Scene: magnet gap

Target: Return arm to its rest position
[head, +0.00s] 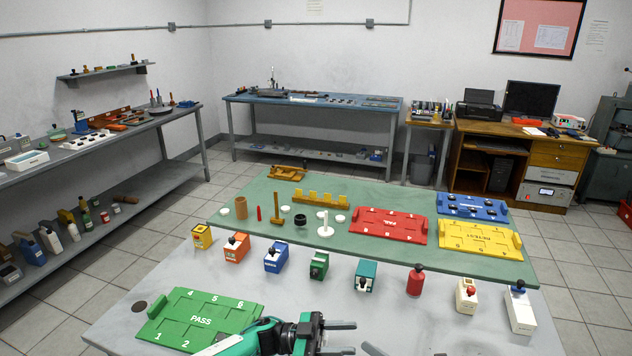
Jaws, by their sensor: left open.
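My left gripper (346,338) is low in the head view, at the front edge of the grey table (468,326). Its two dark fingers point right and stand apart, with nothing between them. Its green and black wrist comes in from the bottom left, just right of the green PASS tray (201,318), and overlaps that tray's lower right corner in the picture. The PASS tray shows no items on it. A grey sliver shows at the bottom edge right of the fingers; I cannot tell what it is. My right gripper cannot be made out.
A row of small blocks and bottles, including a teal block (366,275) and a red bottle (415,282), stands behind the gripper. Behind them, a green mat (330,262) holds a red tray (388,225), yellow tray (480,240) and blue tray (472,206). The grey tabletop nearest the gripper looks clear.

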